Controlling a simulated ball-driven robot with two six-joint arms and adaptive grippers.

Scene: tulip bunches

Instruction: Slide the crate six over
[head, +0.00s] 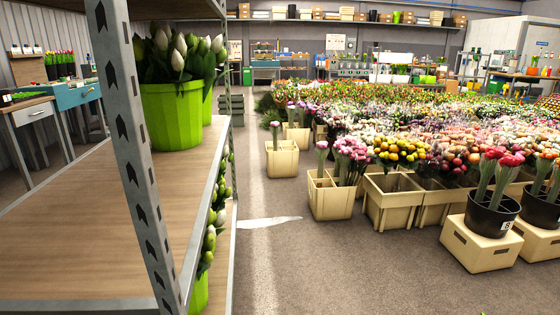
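Several beige crates stand on the floor to the right of the shelf. One crate (331,204) at the front holds pink tulip bunches at its back. Beside it, another crate (392,203) has open, empty-looking compartments in front, with yellow and orange tulips behind. I cannot tell which crate is number six. Neither of my grippers is in view.
A metal-framed shelf (128,150) with wooden boards fills the left side, close to me, holding green buckets (171,115) of white tulips. Grey floor (330,265) is free between shelf and crates. Workbenches line the back.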

